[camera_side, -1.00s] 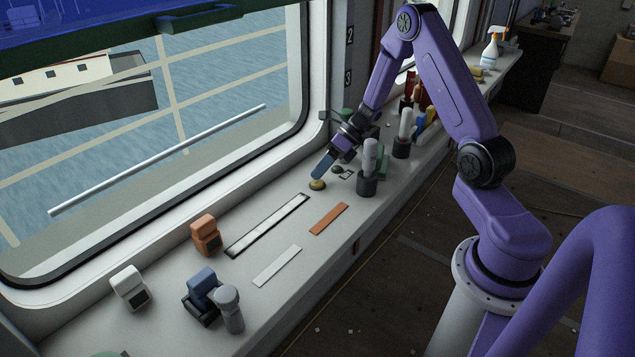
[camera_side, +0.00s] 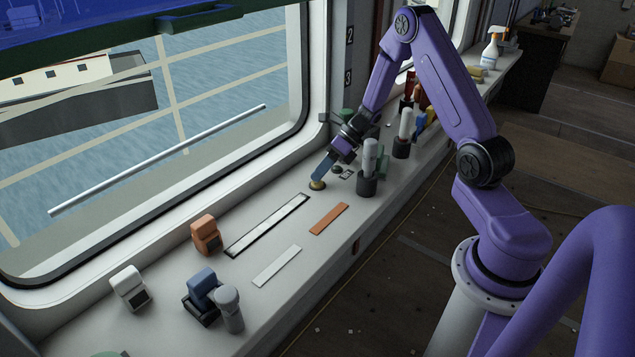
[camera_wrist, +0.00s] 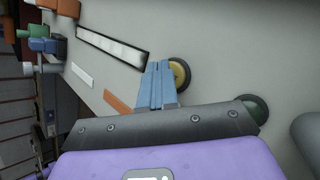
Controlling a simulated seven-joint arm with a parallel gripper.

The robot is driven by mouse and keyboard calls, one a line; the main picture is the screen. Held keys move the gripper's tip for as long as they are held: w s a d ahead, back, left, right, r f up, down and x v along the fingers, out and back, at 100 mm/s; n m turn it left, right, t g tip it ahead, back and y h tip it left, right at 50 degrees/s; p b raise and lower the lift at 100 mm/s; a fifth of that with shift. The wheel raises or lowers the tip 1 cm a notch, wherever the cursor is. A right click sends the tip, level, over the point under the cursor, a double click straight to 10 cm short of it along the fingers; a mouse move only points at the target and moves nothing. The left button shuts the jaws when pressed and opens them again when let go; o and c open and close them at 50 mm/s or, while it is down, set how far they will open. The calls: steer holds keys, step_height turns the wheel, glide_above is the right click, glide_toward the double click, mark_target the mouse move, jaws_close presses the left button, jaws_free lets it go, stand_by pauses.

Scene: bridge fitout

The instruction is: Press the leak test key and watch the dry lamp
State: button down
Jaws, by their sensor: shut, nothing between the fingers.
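A round yellow key (camera_side: 317,185) in a dark ring sits on the white sill; it also shows in the wrist view (camera_wrist: 179,73). My gripper (camera_side: 319,177) is shut and empty, its blue fingers slanting down to the key. In the wrist view the fingertips (camera_wrist: 160,72) overlap the key's left side; whether they touch or push it down I cannot tell. A dark green dome (camera_side: 337,169), probably the dry lamp, sits just behind the key. It shows at the right in the wrist view (camera_wrist: 256,108) and looks unlit. Which one is labelled is not readable.
A grey-topped cylinder (camera_side: 369,165) stands close right of my gripper. A black-framed white strip (camera_side: 268,225), an orange strip (camera_side: 329,218) and a pale strip (camera_side: 277,266) lie flat in front. Orange (camera_side: 205,234) and white (camera_side: 129,287) blocks stand further left.

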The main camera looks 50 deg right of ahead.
mark_target(320, 182)
stand_by(0.5)
steer(key=shift+r, duration=0.75)
steer(key=shift+r, duration=2.5)
steer(key=shift+a, duration=0.1)
